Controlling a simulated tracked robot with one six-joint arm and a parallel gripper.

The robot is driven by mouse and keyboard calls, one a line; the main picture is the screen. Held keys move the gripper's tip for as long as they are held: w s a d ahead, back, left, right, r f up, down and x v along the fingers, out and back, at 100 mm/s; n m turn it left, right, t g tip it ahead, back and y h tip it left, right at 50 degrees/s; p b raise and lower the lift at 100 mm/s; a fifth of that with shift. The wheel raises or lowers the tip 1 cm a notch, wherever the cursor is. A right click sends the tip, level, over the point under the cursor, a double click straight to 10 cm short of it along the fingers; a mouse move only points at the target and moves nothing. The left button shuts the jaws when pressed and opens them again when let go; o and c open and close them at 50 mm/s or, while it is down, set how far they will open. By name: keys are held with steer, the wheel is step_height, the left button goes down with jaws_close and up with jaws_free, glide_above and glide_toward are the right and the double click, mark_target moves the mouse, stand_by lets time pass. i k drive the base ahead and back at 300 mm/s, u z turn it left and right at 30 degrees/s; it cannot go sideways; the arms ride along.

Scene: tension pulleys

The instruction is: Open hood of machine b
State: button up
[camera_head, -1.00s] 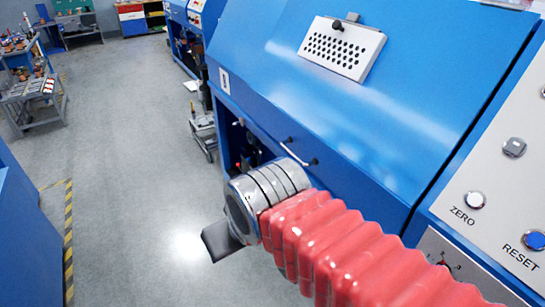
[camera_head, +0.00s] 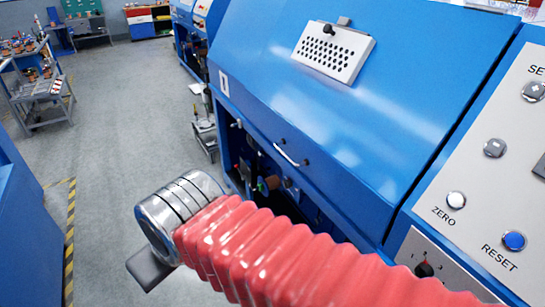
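The blue hood (camera_head: 330,95) of the machine on the right is down and slopes toward me. A thin light handle (camera_head: 287,155) sits on its lower edge, with small dark knobs at its ends. A perforated white plate (camera_head: 334,50) is fixed higher on the hood. I cannot read which letter marks this machine. My arm, in a red bellows sleeve with a silver wrist, reaches in from the bottom right. Its end, my gripper (camera_head: 148,270), is a dark flat shape to the left of and below the handle, apart from it. Its fingers cannot be told apart.
A control panel (camera_head: 490,190) with buttons and a knob stands at the right. A grey cart (camera_head: 38,95) with parts is at the far left. A blue cabinet side (camera_head: 20,220) edges the left. Grey floor (camera_head: 120,120) lies open between, with a yellow-black stripe.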

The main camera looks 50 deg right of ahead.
mark_target(366, 144)
steer(key=i, duration=1)
steer(key=u, duration=0.05)
